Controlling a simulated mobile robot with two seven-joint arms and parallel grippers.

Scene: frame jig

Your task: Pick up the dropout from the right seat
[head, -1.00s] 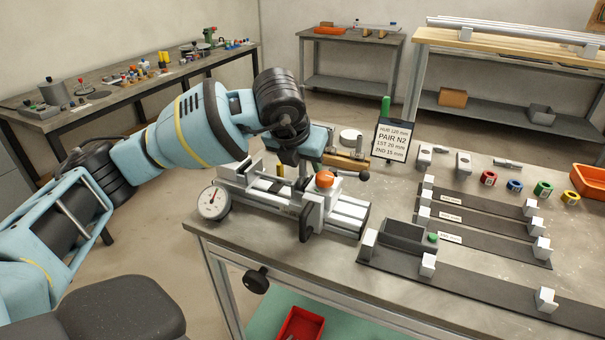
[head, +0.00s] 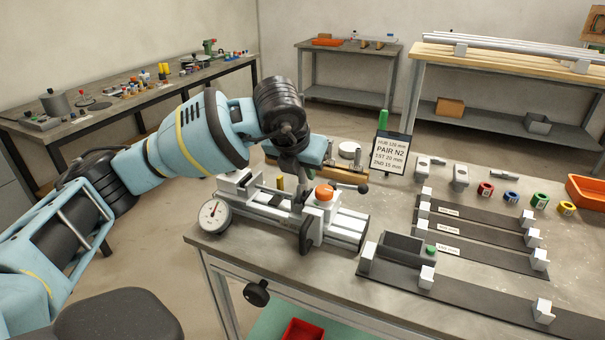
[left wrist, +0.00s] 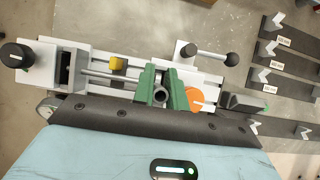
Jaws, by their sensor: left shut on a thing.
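My left gripper (head: 300,190) reaches down over the metal jig (head: 340,228) on the bench, beside the jig's orange knob (head: 324,192). In the left wrist view its two green fingers (left wrist: 160,93) are shut on a grey part with a round, hollow end (left wrist: 160,95), which I take to be the dropout. The part sits between the fingers, over the jig's rails. The head view mostly hides it behind the wrist, and I cannot tell whether it still touches its seat. My right gripper is not in view.
A dial gauge (head: 214,216) stands at the jig's left end. A lever with a black knob (head: 362,188) sticks out behind. A sign (head: 390,153) stands at the back. Dark strips with white blocks (head: 480,290) and several coloured rings (head: 512,198) lie to the right.

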